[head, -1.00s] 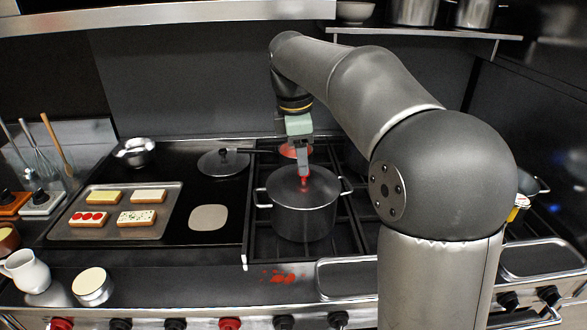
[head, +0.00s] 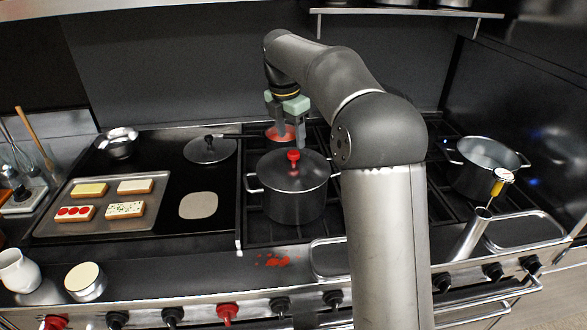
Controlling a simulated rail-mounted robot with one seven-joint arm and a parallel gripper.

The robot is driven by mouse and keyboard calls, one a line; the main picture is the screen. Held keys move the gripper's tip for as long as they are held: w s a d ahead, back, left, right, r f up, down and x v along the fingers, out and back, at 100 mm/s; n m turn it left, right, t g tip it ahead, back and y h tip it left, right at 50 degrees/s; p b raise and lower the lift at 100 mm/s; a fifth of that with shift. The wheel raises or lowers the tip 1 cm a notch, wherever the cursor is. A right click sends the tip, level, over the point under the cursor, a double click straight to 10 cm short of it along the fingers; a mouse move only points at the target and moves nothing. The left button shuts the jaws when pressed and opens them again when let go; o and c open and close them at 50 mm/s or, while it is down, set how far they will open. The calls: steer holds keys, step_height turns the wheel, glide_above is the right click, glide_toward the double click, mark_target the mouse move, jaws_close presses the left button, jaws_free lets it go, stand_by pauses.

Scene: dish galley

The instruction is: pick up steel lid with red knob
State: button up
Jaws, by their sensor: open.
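The steel lid with a red knob (head: 312,172) sits on a dark steel pot (head: 292,205) on the stove grate, and its red knob (head: 293,155) stands up at the middle. My gripper (head: 289,140) is open and empty. Its two fingers point down and appear just above and behind the knob, apart from it. How far they are from the knob in depth is hard to tell.
A red-bottomed pan (head: 280,132) lies behind the pot, partly hidden by my fingers. Another lid (head: 209,150) lies on the griddle at left. A tray (head: 150,222) holds several toasts. An open pot (head: 484,160) stands at right. My arm hides part of the stove.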

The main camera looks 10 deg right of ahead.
mark_target(293, 153)
steer(key=shift+w+d+f+p, duration=0.1)
steer(key=shift+d+f+p, duration=0.1)
steer(key=shift+f, duration=1.5)
steer(key=shift+w+d+f+p, duration=0.1)
steer(key=shift+d+f+p, duration=0.1)
steer(key=shift+f, duration=1.45)
jaws_close()
